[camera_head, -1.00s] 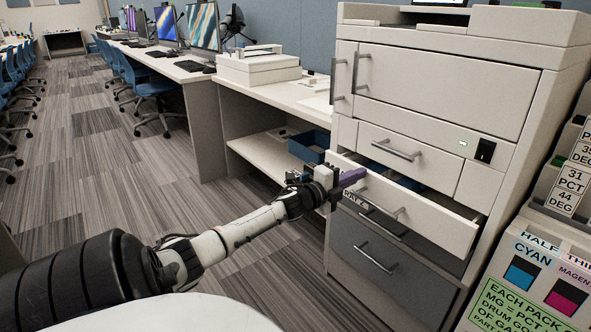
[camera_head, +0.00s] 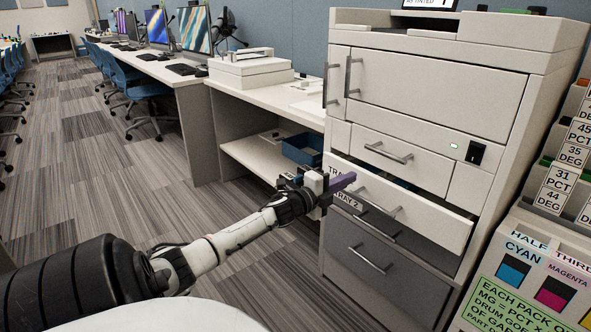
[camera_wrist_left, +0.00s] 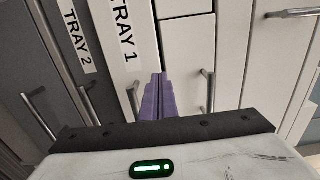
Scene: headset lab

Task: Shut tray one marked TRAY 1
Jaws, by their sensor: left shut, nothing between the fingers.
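Tray one is the white drawer (camera_head: 430,222) in the cabinet, with its bar handle. It stands partly pulled out, with a dark gap above its front. Its TRAY 1 label (camera_wrist_left: 127,42) reads clearly in the left wrist view; in the head view my gripper partly covers it. My left gripper (camera_head: 345,182), with purple fingers, is shut and empty before the left part of the drawer front. Its fingers (camera_wrist_left: 158,100) point at the white front in the wrist view. I cannot tell whether they touch. My right gripper is not in view.
The grey TRAY 2 drawer (camera_head: 372,222) is just below, with another grey drawer (camera_head: 372,262) under it. A white drawer (camera_head: 402,157) above is shut. A labelled stand (camera_head: 535,262) is close at the right. A blue bin (camera_head: 302,149) sits on the shelf left.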

